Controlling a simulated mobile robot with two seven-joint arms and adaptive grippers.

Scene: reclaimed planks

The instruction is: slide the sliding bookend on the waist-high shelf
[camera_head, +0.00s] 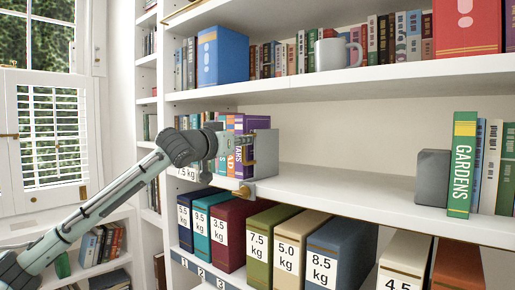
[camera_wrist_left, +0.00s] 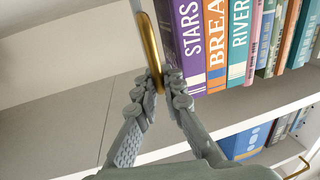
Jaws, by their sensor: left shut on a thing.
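The sliding bookend (camera_head: 265,148) is a grey upright block on the waist-high shelf (camera_head: 330,188). It stands at the right end of a row of books (camera_head: 236,124). Its upright brass handle (camera_wrist_left: 150,55) shows in the left wrist view, in front of the purple STARS book (camera_wrist_left: 188,40). My left gripper (camera_head: 238,152) is at the handle in the head view. In the left wrist view its fingers (camera_wrist_left: 163,82) are shut on the handle, partly hiding its lower end. My right gripper is not in view.
The shelf is bare from the bookend to a grey block (camera_head: 432,178) beside the green GARDENS book (camera_head: 462,165). Weight-labelled binders (camera_head: 275,235) fill the shelf below. Books and a mug (camera_head: 338,54) stand on the shelf above.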

